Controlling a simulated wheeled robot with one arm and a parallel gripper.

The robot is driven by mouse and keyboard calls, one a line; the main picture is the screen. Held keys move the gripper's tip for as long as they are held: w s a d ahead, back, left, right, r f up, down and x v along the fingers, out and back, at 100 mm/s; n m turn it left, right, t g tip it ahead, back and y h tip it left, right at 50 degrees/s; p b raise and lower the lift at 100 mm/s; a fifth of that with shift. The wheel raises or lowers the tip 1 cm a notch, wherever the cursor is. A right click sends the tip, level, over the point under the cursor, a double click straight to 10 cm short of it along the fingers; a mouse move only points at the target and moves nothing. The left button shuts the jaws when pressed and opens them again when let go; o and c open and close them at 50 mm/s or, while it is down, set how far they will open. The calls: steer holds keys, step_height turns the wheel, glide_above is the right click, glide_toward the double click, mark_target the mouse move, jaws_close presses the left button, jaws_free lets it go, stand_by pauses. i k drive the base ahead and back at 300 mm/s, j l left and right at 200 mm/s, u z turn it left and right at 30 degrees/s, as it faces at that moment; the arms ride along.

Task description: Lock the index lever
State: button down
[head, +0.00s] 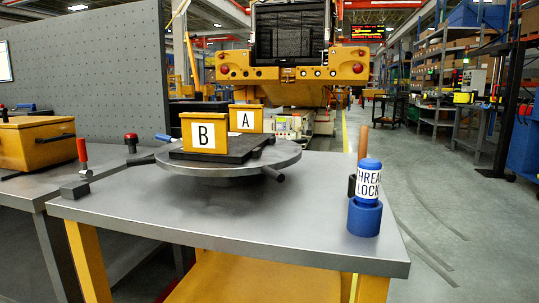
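A round grey turntable (230,163) sits on the grey workbench and carries a black plate (212,155) with two yellow boxes, box B (204,133) in front and box A (246,118) behind. Left of it is a grey bar (106,175) that runs toward the turntable's edge. An upright red-handled lever (82,151) stands near the bar's left end, and a black knob with a red top (131,142) stands further along. I cannot tell which of these is the index lever, or whether it is locked. My gripper is not in view.
A blue thread lock bottle (369,182) stands in a blue holder (364,217) at the bench's right corner. A black handle (272,174) juts from the turntable's front. Another bench with a yellow box (38,140) is at left. The bench front is clear; open floor lies right.

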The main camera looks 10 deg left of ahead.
mark_target(85, 173)
steer(key=u, duration=0.4)
steer(key=l+u, duration=0.15)
steer(key=u, duration=0.25)
steer(key=i+l+u, duration=0.1)
steer(key=u, duration=0.75)
steer(key=l+u, duration=0.15)
steer(key=u, duration=0.25)
steer(key=l, duration=0.35)
steer(key=k+l+u, duration=0.15)
steer(key=l, duration=0.55)
steer(key=k+u, duration=0.05)
